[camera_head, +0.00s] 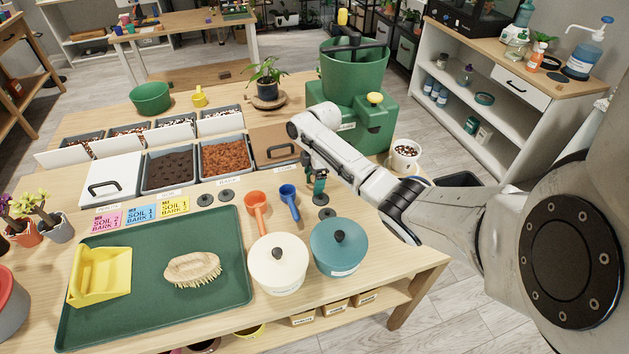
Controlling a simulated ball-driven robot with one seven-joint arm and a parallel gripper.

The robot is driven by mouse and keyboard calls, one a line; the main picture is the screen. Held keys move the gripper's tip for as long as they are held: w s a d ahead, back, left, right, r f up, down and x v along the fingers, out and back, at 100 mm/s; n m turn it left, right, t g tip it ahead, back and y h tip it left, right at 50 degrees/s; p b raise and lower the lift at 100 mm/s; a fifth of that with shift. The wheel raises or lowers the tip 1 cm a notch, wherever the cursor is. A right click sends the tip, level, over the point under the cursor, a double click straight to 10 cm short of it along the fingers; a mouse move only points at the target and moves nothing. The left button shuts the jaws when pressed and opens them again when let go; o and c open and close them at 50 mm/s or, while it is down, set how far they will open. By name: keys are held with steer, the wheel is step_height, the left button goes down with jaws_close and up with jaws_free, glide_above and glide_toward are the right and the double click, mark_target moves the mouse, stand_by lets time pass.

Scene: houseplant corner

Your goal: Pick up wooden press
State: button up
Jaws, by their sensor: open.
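I cannot clearly make out a wooden press. A flat wood-coloured piece with a black handle (275,140) lies at the right end of the row of soil bins, left of my arm; I cannot tell whether it is the press or a lid. My gripper (314,178) points down over the worktable, right of the blue scoop. It is open, though its fingers are small and hard to make out. A small dark green upright piece (320,184) shows at the fingers, and I cannot tell whether it stands apart from them.
A cream lidded pot (277,263) and a teal lidded pot (339,247) stand in front. An orange scoop (256,205) and blue scoop (289,198) lie behind them. A green tray (220,240) carries a brush (192,269) and yellow dustpan (98,275). A green machine (355,85) stands behind my arm.

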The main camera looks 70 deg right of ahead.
steer(key=shift+c, duration=0.5)
steer(key=c, duration=0.9)
steer(key=shift+c, duration=0.2)
steer(key=shift+r, duration=0.1)
